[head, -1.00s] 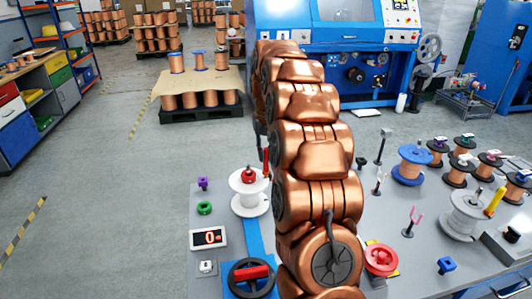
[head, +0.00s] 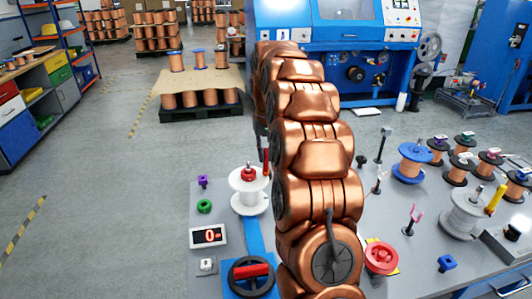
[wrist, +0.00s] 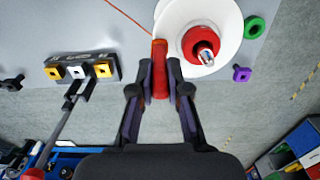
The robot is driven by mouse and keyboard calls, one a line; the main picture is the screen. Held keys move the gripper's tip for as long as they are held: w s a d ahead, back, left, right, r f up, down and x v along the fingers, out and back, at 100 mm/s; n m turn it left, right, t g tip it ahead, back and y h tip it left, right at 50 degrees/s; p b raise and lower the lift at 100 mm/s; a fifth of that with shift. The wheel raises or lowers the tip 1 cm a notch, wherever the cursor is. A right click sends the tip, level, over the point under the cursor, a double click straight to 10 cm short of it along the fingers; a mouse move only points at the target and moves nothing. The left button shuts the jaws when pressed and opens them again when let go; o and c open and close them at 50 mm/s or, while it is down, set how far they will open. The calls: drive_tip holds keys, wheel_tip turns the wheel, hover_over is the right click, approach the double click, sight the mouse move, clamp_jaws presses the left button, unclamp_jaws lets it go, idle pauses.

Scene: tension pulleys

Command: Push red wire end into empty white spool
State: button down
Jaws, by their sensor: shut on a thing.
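The red wire end (wrist: 160,68) is a red cylinder between the fingertips of my gripper (wrist: 160,95), which is shut on it. A thin red wire (wrist: 128,17) runs to it from the top of the wrist view. The white spool (wrist: 228,18) has a red hub piece (wrist: 193,42) around a metal pin. The wire end overlaps the left edge of the spool in the wrist view; I cannot tell whether they touch. In the head view the white spool (head: 249,200) stands upright, the red wire end (head: 266,161) is beside it, and my arm hides the gripper.
A green ring (head: 204,206) and a purple block (head: 203,181) lie left of the spool. A display reading 0 (head: 208,236) and a black wheel with a red bar (head: 251,270) are in front. Several copper spools (head: 461,166) stand at right.

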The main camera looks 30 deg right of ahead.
idle(0.4)
drive_tip(key=c, duration=1.1)
unclamp_jaws()
drive_tip(key=shift+o, duration=0.3)
drive_tip(key=o, duration=0.3)
drive_tip(key=shift+r, duration=0.15)
drive_tip(key=shift+r+p, duration=1.5)
drive_tip(key=shift+r, duration=1.85)
